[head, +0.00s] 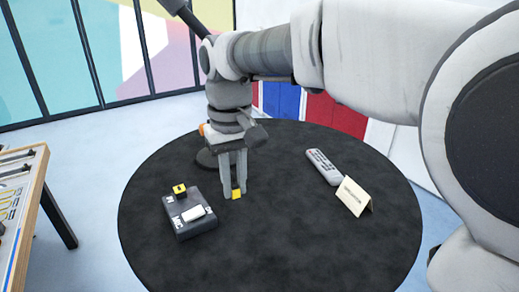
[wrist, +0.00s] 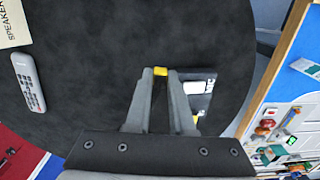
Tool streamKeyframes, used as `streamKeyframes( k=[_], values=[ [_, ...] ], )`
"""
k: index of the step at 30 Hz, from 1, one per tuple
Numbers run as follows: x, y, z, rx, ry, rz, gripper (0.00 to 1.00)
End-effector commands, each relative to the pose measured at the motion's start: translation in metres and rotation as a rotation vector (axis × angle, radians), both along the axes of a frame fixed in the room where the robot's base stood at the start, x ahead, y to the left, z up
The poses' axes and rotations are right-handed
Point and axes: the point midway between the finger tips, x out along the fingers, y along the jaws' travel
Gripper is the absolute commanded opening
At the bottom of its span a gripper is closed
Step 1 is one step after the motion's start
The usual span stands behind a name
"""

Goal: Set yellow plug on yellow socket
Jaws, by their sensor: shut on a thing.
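My gripper (head: 232,188) is shut on the small yellow plug (head: 236,194), which shows between the fingertips. The plug also shows in the wrist view (wrist: 160,71). A dark grey box (head: 190,229) with white lettering sits on the table to the left of the gripper. A yellow piece with a dark mark on top, which looks like the yellow socket (head: 180,189), stands at the box's back edge. The plug is apart from it, to its right. In the wrist view the box (wrist: 199,102) is partly hidden behind the right finger. I cannot tell whether the plug touches the table.
A white block (head: 194,213) sits on the box's front part. A grey remote (head: 323,166) and a folded cream card (head: 353,196) lie at the right of the round black table (head: 285,250). The table's front middle is clear. A wood-edged board (head: 28,205) stands at the left.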

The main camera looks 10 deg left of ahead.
Motion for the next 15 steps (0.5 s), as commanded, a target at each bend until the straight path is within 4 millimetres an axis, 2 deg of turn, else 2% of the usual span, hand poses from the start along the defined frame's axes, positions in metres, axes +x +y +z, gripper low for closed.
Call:
streamKeyframes(
  k=[15],
  values=[
    [0.008, 0.020, 0.000, 0.000, 0.001, 0.001, 0.00]
  ],
)
